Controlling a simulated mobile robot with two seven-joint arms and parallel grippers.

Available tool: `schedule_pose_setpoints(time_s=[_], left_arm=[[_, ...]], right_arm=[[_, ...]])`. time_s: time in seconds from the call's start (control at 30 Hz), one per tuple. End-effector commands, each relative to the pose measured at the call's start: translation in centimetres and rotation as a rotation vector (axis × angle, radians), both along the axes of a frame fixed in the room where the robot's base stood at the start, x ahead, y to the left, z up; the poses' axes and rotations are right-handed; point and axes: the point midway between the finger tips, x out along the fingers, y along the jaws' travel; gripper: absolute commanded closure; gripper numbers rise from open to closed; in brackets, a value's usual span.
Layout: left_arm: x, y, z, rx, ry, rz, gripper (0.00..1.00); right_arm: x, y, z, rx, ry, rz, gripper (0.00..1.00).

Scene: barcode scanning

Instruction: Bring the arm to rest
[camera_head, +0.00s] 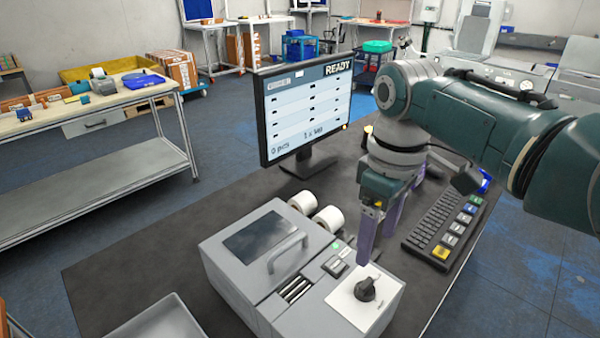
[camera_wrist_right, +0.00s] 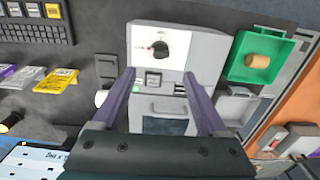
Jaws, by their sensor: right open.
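My right arm (camera_head: 480,120) comes in from the right in the head view. Its gripper (camera_head: 378,232) points down with purple fingers, just behind the grey label machine (camera_head: 225,258) and beside its black knob (camera_head: 366,289). In the right wrist view the gripper (camera_wrist_right: 162,100) has its two fingers spread wide, with nothing between them but the view of the grey machine (camera_wrist_right: 200,62). The knob also shows there (camera_wrist_right: 159,48). My left gripper is not in view.
A monitor (camera_head: 308,105) reading READY stands behind the machine. A keyboard (camera_head: 440,225) lies right of the gripper. White rolls (camera_head: 328,218) sit behind the machine. A grey tray (camera_head: 155,322) is at the front left. The wrist view shows a green bin (camera_wrist_right: 254,58) with a brown object.

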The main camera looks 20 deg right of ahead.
Motion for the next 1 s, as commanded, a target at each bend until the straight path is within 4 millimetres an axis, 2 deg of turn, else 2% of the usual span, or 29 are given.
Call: schedule_pose_setpoints(time_s=[0.37, 0.47, 0.57, 0.73, 0.9, 1.0], left_arm=[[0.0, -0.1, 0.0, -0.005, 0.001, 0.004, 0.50], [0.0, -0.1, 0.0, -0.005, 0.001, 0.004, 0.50], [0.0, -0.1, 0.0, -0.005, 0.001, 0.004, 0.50], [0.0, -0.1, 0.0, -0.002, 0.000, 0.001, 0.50], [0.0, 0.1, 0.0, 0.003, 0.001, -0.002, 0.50], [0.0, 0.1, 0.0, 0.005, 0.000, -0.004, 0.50]], right_arm=[[-0.1, 0.0, -0.1, -0.002, -0.001, -0.001, 0.24], [-0.9, 0.1, -0.7, -0.011, -0.011, -0.006, 0.24], [-2.7, 0.5, -1.8, -0.030, -0.039, -0.020, 0.24], [-8.0, 2.1, -2.6, -0.046, -0.121, -0.064, 0.24], [-13.4, 4.0, -1.1, -0.024, -0.200, -0.119, 0.24], [-15.9, 4.8, 0.4, -0.004, -0.236, -0.152, 0.24]])
